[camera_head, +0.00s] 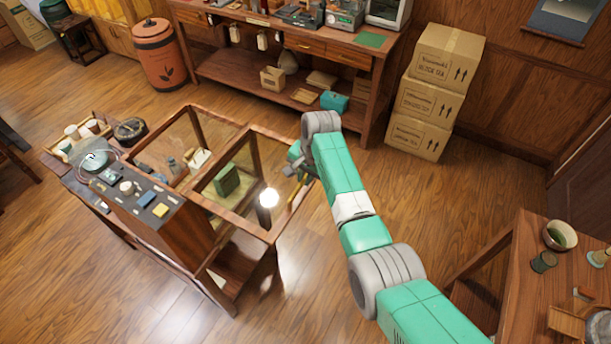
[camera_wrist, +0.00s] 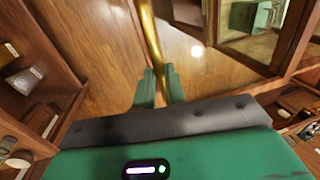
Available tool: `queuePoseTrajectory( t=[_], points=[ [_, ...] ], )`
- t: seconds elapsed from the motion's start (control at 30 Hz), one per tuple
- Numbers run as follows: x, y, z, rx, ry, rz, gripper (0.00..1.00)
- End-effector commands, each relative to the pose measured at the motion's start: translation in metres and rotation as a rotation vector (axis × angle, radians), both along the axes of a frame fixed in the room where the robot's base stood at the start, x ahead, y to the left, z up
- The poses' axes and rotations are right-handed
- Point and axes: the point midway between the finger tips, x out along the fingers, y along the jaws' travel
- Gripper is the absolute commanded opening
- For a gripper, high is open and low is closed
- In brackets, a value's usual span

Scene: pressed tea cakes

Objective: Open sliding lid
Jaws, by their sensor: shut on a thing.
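A wooden display case with glass panes (camera_head: 231,228) stands on the floor left of my arm. A brass bar handle (camera_head: 295,192) shows at its right end, close to my gripper. My gripper (camera_head: 301,163) is at that end of the case, partly hidden by my own wrist. In the wrist view the brass handle (camera_wrist: 149,35) runs down between the two green fingers of my gripper (camera_wrist: 160,85), which are shut on it. I cannot tell clearly which glass panel is the sliding lid, or how far it stands open.
Stacked cartons (camera_head: 428,95) stand at the back right. A wooden table (camera_head: 497,275) with bowls is at the lower right. Open floor lies between.

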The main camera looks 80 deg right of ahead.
Motion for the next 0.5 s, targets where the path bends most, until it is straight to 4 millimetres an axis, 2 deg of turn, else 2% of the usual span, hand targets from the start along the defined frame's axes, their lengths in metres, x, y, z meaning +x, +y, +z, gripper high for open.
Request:
queuePoseTrajectory(
  t=[0.17, 0.2, 0.3, 0.5],
  points=[
    [0.0004, -0.0003, 0.0008, -0.001, -0.001, 0.0, 0.0],
    [0.0004, -0.0003, 0.0008, -0.001, -0.001, 0.0, 0.18],
    [0.0003, -0.0003, 0.0006, -0.001, -0.001, 0.0, 0.34],
    [0.0002, -0.0003, 0.0003, -0.001, -0.001, 0.0, 0.34]
  ],
)
